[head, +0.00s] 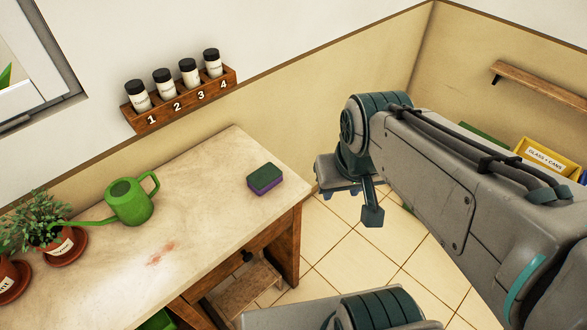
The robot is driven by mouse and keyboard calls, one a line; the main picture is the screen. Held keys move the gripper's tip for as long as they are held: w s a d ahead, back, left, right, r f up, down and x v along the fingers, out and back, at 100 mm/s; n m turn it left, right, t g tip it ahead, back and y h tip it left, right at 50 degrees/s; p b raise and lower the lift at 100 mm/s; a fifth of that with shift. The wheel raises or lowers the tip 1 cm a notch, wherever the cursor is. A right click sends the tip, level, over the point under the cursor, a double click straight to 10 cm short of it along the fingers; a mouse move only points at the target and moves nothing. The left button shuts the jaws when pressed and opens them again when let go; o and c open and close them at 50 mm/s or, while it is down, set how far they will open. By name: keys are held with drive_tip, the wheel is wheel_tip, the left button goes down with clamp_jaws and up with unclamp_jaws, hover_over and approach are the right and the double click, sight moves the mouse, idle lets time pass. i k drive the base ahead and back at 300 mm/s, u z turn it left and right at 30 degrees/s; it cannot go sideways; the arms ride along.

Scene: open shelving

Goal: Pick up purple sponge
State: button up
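The purple sponge (266,184) has a dark green scouring top. It lies flat on the wooden table (190,200), near the table's right end. My gripper (345,205) is to the right of the table, past its edge and apart from the sponge. It hangs from the end of my arm, pointing down over the floor. One finger shows clearly; the opening between the fingers cannot be made out. I see nothing held in it.
A green watering can (130,202) and potted plants (62,240) stand on the table's left part. A reddish stain (160,253) marks the tabletop. A wall rack (183,101) holds several jars. A yellow "GLASS + CANS" bin (549,158) stands at the right.

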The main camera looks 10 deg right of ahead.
sight(265, 178)
drive_tip(key=z, duration=0.75)
drive_tip(key=k, duration=1)
drive_tip(key=z, duration=0.9)
drive_tip(key=i, duration=0.9)
drive_tip(key=u, duration=0.65)
drive_tip(key=i, duration=0.9)
drive_tip(key=u, duration=1.25)
drive_tip(key=i, duration=0.4)
drive_tip(key=u, duration=0.4)
